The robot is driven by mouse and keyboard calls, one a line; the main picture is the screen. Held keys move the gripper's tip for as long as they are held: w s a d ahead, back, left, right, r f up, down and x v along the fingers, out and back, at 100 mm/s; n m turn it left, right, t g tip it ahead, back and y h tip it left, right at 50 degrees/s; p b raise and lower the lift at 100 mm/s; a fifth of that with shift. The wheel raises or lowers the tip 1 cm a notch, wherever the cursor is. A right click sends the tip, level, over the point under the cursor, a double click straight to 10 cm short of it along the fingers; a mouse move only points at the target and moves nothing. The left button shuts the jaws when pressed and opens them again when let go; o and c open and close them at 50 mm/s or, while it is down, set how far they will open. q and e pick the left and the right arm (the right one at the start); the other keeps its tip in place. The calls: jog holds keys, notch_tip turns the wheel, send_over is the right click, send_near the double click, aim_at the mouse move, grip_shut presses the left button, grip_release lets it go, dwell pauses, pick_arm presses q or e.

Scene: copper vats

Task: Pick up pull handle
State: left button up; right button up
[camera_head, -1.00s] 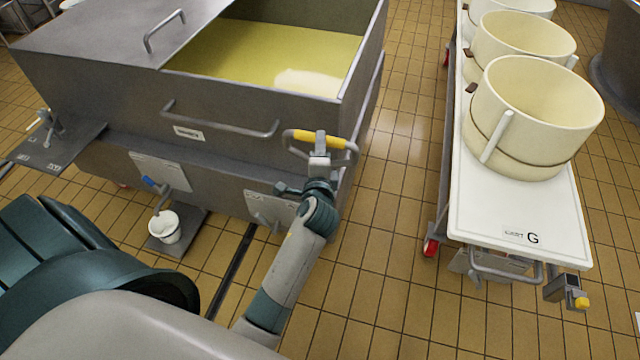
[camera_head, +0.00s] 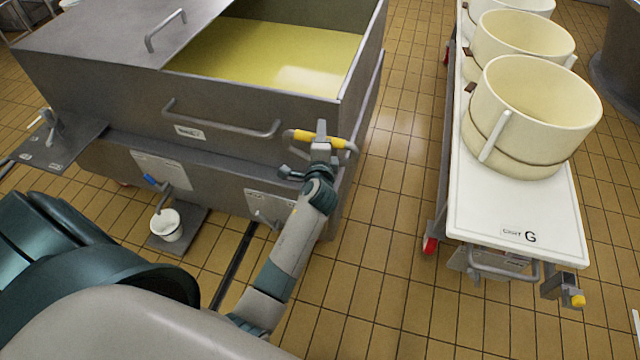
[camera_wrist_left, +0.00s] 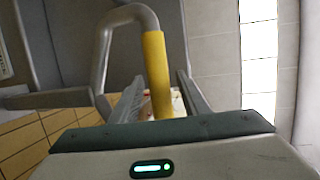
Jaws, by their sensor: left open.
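The pull handle is a grey metal loop with a yellow grip (camera_head: 302,136), at the front right corner of the grey vat in the head view. In the left wrist view the yellow grip (camera_wrist_left: 157,70) runs down between my two fingers. My left gripper (camera_head: 321,130) reaches up to the handle and crosses the middle of its grip. It is open, with a finger on each side of the grip in the wrist view; whether either finger touches it I cannot tell. The grip's lower end is hidden behind the gripper body. My right gripper is not in view.
The vat (camera_head: 100,85) holds yellow liquid and has a long grey front bar (camera_head: 220,127) left of the handle. A small white bucket (camera_head: 166,226) stands below it. A white cart (camera_head: 520,215) with cream tubs (camera_head: 535,110) stands right, with free tiled floor between.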

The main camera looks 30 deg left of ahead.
pick_arm(q)
jog(key=shift+x, duration=1.55)
jog(key=shift+s, duration=0.1)
grip_shut()
jog(key=shift+r, duration=0.15)
